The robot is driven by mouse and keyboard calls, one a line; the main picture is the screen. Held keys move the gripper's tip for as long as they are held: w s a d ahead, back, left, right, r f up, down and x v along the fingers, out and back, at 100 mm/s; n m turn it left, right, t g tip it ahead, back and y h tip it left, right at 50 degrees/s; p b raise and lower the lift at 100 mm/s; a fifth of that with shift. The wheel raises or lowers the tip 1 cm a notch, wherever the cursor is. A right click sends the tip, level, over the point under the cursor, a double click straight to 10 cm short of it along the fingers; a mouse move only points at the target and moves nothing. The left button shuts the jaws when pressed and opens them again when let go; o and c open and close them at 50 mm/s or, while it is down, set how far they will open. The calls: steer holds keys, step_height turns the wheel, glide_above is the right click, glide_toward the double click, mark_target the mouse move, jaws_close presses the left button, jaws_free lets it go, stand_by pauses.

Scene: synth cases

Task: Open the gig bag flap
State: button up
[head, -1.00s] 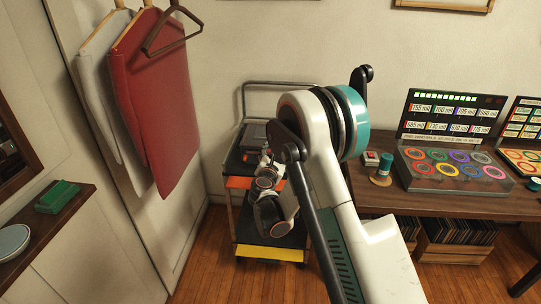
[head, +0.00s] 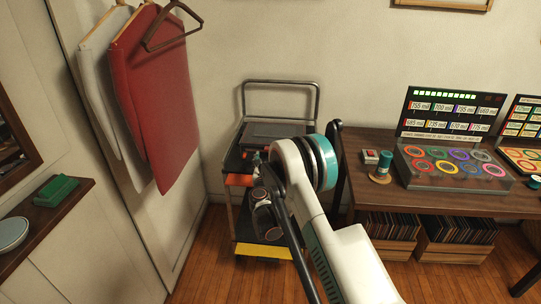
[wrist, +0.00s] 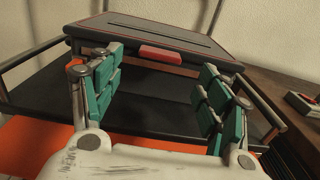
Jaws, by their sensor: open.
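The gig bag (head: 275,130) shows as a dark, flat case on the cart's top shelf, partly hidden behind my arm in the head view. In the wrist view its dark top panel (wrist: 150,32) has a thin red outline and lies flat, with a red tab (wrist: 160,54) at the middle of its near edge. My gripper (wrist: 160,66) is open, its teal-padded fingers spread to the left and right of the tab in the picture. Nothing is between the fingers, and they look short of the tab. In the head view my gripper is mostly hidden by my arm.
The cart (head: 281,83) has a metal rail at the back and orange front edging (wrist: 35,145). Bare dark shelf (wrist: 150,95) shows before the bag. A desk (head: 360,142) stands close on the right; red and white panels (head: 155,100) hang on the left.

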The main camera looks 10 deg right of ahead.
steer(key=shift+b+x, duration=0.75)
steer(key=shift+x, duration=2.3)
